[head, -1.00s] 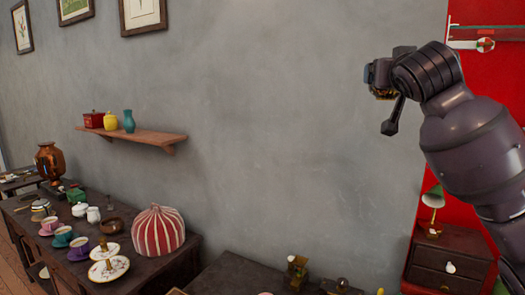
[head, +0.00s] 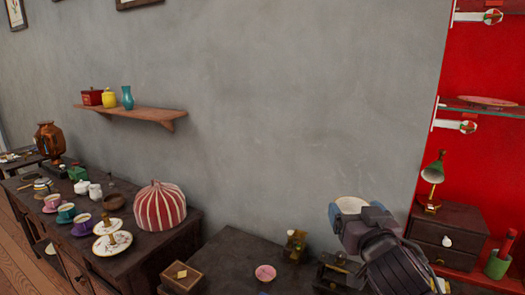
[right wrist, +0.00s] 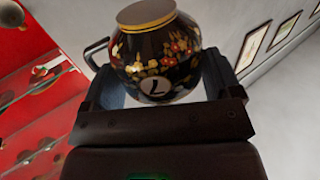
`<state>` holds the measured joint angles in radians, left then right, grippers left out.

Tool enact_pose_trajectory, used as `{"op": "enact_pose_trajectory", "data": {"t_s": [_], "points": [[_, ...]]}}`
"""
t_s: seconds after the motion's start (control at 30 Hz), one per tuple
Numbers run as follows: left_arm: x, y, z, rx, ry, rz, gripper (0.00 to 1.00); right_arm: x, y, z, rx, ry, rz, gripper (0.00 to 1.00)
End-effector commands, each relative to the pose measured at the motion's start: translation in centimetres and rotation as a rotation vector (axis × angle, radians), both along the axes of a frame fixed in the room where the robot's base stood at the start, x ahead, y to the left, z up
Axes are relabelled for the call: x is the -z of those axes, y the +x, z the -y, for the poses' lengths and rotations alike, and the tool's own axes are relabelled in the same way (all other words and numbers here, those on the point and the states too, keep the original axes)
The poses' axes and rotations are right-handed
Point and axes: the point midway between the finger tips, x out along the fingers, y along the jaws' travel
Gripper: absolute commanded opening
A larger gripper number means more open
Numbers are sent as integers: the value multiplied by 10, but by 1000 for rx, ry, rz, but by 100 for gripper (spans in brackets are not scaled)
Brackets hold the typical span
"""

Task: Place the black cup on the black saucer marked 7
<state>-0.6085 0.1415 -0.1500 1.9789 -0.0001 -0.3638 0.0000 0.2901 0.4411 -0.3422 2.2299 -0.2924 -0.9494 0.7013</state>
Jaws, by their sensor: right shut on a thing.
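The black cup (right wrist: 165,60) fills the top middle of the right wrist view. It has gold bands, red and gold flowers, a dark handle on the left and a pale round mark that looks like an upside-down 7. My right gripper (right wrist: 160,82) is shut on it, with a finger at each side. In the head view my right gripper (head: 358,220) is above the dark table at lower right. The cup's pale inside (head: 350,204) shows at its tip. I cannot make out a black saucer marked 7 in either view. My left gripper is out of view.
The near dark table (head: 225,255) bears a wooden box (head: 181,277), a small pink dish (head: 265,273) and a brass object (head: 295,245). A sideboard with cups and a striped tea cosy (head: 160,207) is at left. A drawer cabinet (head: 450,237) and glass shelf (head: 485,107) are at right.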

Motion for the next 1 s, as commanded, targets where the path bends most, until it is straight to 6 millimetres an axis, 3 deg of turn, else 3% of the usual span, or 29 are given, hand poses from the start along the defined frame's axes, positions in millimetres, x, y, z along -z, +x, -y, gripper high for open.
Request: {"op": "enact_pose_trajectory", "data": {"t_s": [0.03, 0.3, 0.5, 0.7, 1.0], "points": [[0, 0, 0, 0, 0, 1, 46, 17, -7, 0, 0, 4, -7, 59], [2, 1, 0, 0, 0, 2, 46, 92, -39, 2, 16, 2, -9, 59], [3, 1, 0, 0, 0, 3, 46, 135, -61, 11, 41, 2, -6, 59], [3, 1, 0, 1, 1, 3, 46, 158, -75, 18, 56, -1, -1, 59], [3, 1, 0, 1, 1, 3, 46, 163, -78, 20, 60, 2, 1, 59]]}}
